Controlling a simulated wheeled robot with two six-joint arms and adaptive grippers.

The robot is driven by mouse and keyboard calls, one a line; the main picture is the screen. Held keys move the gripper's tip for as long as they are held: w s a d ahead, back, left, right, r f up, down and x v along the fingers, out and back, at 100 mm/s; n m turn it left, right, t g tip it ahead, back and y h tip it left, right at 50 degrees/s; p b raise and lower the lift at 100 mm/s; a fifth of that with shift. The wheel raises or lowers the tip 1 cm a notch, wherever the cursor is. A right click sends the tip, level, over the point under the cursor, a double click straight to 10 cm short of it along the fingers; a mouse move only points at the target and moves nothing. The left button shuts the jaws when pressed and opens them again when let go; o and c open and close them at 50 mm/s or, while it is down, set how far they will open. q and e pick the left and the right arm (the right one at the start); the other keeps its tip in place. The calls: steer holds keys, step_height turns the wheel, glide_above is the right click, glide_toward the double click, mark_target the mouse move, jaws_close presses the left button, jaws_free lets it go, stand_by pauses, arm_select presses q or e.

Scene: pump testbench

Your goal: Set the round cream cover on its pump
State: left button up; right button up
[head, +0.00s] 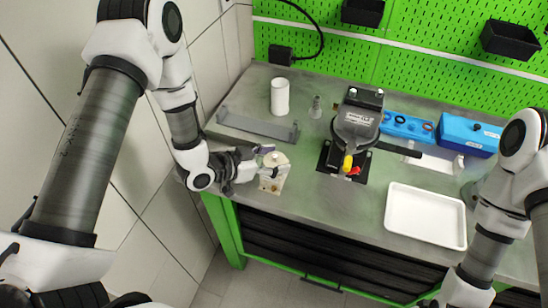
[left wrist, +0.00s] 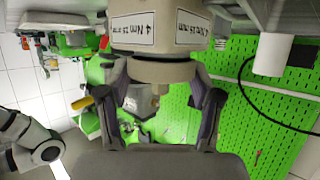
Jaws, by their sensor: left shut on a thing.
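The round cream cover (head: 277,158) is at the left front of the bench in the head view. My left gripper (head: 268,162) is shut on it, one finger on each side. In the left wrist view, which appears upside down, the cover (left wrist: 165,71) is between the fingers (left wrist: 163,90). A cream pump body (head: 272,184) with printed labels is directly under it; it also shows in the left wrist view (left wrist: 160,30). Whether the cover touches or is seated on the body I cannot tell. My right arm is at the right edge; its gripper is not in view.
A grey rail (head: 257,125) lies behind the left gripper, with a white cylinder (head: 280,97) beyond. A dark machine (head: 357,122) stands to the right. A white tray (head: 426,216), blue tray (head: 407,126) and blue box (head: 470,134) are farther right.

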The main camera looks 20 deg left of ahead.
arm_select(q)
steer(key=shift+f+b, duration=0.3)
steer(key=shift+f, duration=0.05)
steer(key=o, duration=1.3)
steer(key=v, duration=0.7)
steer(key=shift+s+a, duration=0.2)
